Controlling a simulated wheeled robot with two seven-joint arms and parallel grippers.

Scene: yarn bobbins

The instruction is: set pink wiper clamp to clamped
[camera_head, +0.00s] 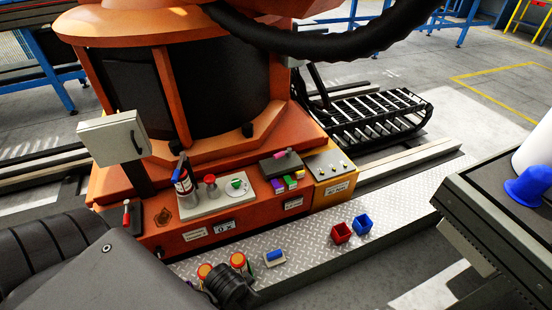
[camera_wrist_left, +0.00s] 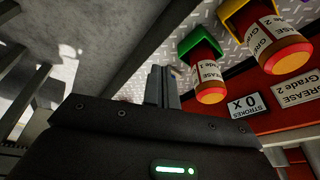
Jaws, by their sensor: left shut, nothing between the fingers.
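A small pink piece (camera_head: 279,154), which looks like the wiper clamp, lies on top of a dark box (camera_head: 283,165) on the orange machine base. I cannot tell its setting at this size. My left gripper (camera_wrist_left: 164,85) is shut and empty in the left wrist view. It is near two grease cartridges, the closer one (camera_wrist_left: 209,85) in a green holder and the other (camera_wrist_left: 286,50) in a yellow holder. In the head view my left arm fills the lower left and its fingers cannot be made out. My right gripper is not in view.
A red bin (camera_head: 341,232) and a blue bin (camera_head: 362,224) sit on the metal step. A dark table (camera_head: 500,210) is at right.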

